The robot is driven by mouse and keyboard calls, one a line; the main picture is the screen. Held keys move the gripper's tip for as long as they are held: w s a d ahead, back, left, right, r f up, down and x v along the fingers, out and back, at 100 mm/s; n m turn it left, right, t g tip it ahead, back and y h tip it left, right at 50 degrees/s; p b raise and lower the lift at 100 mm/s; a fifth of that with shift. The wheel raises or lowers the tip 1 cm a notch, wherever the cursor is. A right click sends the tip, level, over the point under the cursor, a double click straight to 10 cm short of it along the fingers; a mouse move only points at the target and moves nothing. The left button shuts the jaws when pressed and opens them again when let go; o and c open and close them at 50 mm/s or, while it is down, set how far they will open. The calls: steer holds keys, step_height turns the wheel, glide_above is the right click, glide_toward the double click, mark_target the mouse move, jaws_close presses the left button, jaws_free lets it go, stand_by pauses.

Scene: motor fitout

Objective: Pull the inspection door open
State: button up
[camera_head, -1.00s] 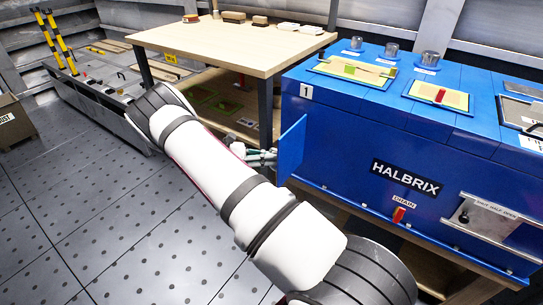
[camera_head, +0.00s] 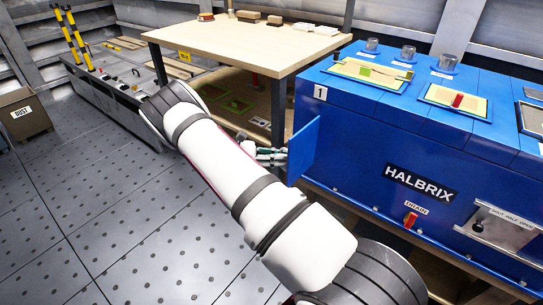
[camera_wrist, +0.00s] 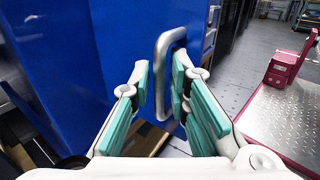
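The inspection door, a blue panel (camera_head: 303,150), stands out from the left end of the blue HALBRIX machine (camera_head: 345,140) in the head view. In the wrist view the door (camera_wrist: 110,50) fills the upper left, with a grey metal bar handle (camera_wrist: 161,75) on it. My gripper (camera_wrist: 161,82) has its teal-padded fingers on either side of the handle bar. The right finger is close against the bar; a narrow gap shows on the left, so the fingers look open around it. In the head view my gripper (camera_head: 270,155) is at the door's outer face, partly hidden by my arm.
A wooden table (camera_head: 230,40) stands behind, left of the machine. A low grey bench with striped posts (camera_head: 110,80) is further left, and a brown bin (camera_head: 24,115) at the far left. A red cart (camera_wrist: 285,110) is right in the wrist view. The floor at left is clear.

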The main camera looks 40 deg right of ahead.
steer(key=v, duration=1.1)
steer(key=shift+w+a, duration=0.25)
steer(key=shift+a, duration=0.05)
steer(key=shift+r, duration=0.1)
